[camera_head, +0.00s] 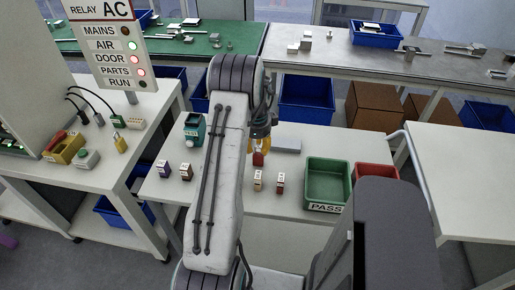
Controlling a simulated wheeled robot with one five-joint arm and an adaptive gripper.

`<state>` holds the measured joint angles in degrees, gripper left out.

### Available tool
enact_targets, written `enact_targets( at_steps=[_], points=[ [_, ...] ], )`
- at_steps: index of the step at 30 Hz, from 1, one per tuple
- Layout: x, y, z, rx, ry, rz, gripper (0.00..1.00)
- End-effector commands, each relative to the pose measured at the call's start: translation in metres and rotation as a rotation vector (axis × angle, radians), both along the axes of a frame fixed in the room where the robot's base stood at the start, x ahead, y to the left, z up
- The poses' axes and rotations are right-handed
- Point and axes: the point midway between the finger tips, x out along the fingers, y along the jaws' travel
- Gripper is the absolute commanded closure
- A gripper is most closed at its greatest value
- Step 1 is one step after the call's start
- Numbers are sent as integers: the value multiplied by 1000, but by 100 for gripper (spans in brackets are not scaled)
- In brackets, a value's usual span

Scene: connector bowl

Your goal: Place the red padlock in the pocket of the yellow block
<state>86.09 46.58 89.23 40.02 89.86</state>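A small red thing (258,159), which looks like the red padlock, is directly below the fingertips of my gripper (260,146) over the middle table. Its upper part is hidden by the yellow fingers. I cannot tell whether they are closed on it or whether it touches the table. The yellow block (67,150) sits on the left bench, far to the left of my gripper, with a red part on its top left. Its pocket is too small to make out clearly.
The middle table holds a teal device (194,129), several small blocks, a grey slab (287,145), a green PASS bin (327,185) and a red bin (375,176).

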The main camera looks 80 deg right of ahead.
Motion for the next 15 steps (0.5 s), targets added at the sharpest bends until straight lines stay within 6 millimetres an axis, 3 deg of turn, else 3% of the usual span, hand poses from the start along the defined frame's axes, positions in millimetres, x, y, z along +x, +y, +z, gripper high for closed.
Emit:
enact_targets(
  at_steps=[15],
  points=[
    [0,6,85,-4,0,0,69]
  ],
)
